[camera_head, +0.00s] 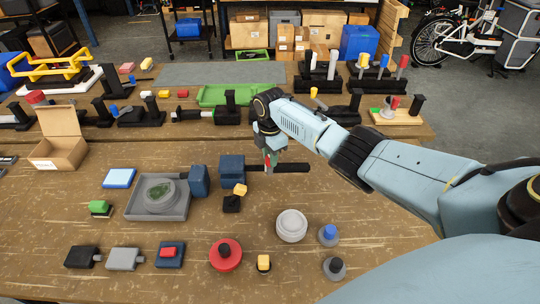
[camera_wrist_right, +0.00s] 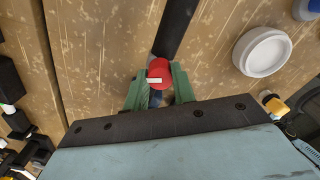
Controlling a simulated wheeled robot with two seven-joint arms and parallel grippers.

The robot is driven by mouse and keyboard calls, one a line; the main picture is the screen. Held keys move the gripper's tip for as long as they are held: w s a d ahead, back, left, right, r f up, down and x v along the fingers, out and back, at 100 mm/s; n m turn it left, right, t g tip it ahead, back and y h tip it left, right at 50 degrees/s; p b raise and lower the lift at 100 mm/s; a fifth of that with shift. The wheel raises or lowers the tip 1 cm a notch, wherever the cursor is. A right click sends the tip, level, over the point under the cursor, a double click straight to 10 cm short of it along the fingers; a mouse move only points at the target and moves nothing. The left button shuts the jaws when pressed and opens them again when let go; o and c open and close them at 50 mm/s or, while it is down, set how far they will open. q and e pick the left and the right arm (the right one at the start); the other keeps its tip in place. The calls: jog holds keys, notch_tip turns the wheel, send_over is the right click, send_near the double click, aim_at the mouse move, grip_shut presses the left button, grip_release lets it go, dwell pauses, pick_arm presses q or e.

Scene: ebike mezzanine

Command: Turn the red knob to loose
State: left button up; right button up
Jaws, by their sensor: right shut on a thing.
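The red knob (camera_wrist_right: 158,70) is round with a small white mark and shows between the two green fingers of my right gripper (camera_wrist_right: 160,86) in the right wrist view. The gripper is shut on it. A dark bar (camera_wrist_right: 177,28) runs away from the knob across the wooden table. In the head view my right gripper (camera_head: 270,160) is over the table, beside a dark blue block (camera_head: 232,170) and the black bar (camera_head: 292,168). A little red shows there, but the arm and fingers hide most of the knob. My left gripper is in neither view.
Near the gripper are a grey tray with a round dish (camera_head: 135,211), a white round piece (camera_head: 292,225), a red disc with a dark knob (camera_head: 226,257) and a small yellow-topped block (camera_head: 239,189). Fixtures and a green tray (camera_head: 212,97) stand further back. Bare tabletop lies right of the bar.

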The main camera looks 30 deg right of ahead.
jog(key=o, duration=1)
notch_tip(320, 180, up, 14)
jog(key=shift+f, duration=0.25)
dwell(0.3)
